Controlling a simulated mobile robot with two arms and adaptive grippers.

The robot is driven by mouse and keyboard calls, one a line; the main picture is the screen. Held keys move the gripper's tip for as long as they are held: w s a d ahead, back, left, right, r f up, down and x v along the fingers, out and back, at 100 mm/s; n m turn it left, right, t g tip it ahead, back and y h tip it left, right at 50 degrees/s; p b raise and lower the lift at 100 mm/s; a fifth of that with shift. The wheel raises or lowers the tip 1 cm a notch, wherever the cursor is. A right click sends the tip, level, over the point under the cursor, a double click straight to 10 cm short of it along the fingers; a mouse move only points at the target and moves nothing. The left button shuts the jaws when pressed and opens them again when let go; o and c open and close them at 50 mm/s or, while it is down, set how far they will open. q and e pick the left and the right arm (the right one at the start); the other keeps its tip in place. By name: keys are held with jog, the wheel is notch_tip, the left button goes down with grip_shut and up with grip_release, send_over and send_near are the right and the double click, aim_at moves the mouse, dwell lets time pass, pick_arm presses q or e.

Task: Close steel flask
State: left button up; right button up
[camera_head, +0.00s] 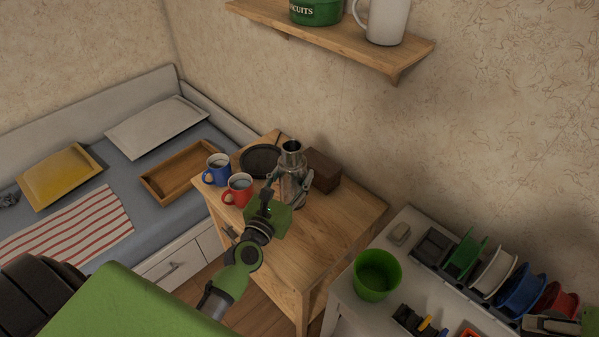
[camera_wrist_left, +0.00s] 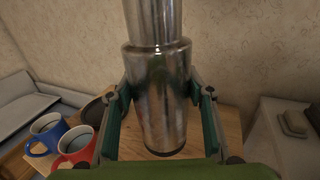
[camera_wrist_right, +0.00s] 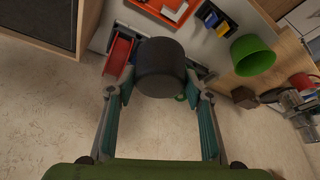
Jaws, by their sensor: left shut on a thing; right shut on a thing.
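The steel flask (camera_head: 291,180) stands upright on the wooden bedside table, its round mouth uncovered at the top. My left gripper (camera_head: 284,195) is shut on the flask's body; in the left wrist view the flask (camera_wrist_left: 165,100) sits between both fingers, its top cut off. My right gripper (camera_wrist_right: 160,82) is shut on a dark cylindrical cap (camera_wrist_right: 160,70), held in the air well apart from the flask, which shows at that view's right edge. I cannot make out the right gripper or the cap in the head view.
A blue mug (camera_head: 217,170), red mug (camera_head: 238,188), dark round plate (camera_head: 260,158) and brown box (camera_head: 323,170) stand close around the flask. A green bucket (camera_head: 377,275) and several spools occupy the white bench at right. A wooden shelf (camera_head: 335,38) hangs above.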

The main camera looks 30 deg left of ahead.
pick_arm(q)
jog(key=shift+r, duration=0.15)
dwell(0.4)
